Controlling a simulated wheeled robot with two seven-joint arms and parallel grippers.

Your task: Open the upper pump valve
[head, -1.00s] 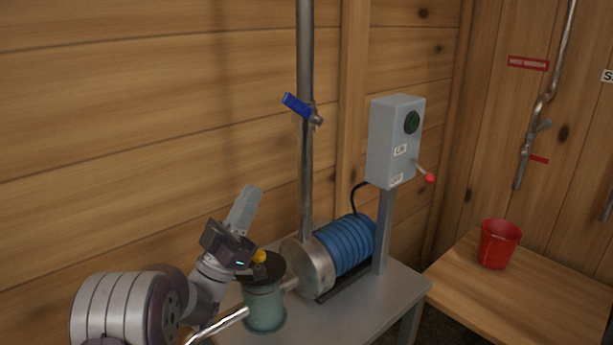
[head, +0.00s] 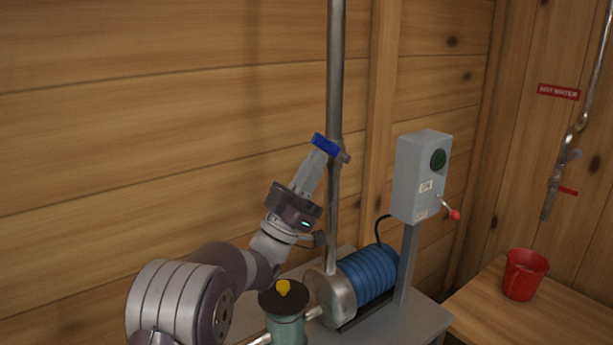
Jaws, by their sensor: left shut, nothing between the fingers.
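The upper pump valve has a blue handle (head: 325,145) on the vertical steel pipe (head: 334,75) above the pump. The handle sticks out to the left of the pipe and slants, its left end a little higher. My left gripper (head: 321,153) is raised, with its shut fingers at the underside of the blue handle. They look in contact with it, but I cannot tell for certain. Nothing shows between the fingers. My right gripper is out of view.
The blue pump motor (head: 369,275) stands on a grey table, with a grey control box (head: 421,177) on a post to its right. A green canister with a black lid and yellow knob (head: 283,288) stands below my left arm. A red bucket (head: 525,274) sits on the wooden bench at right.

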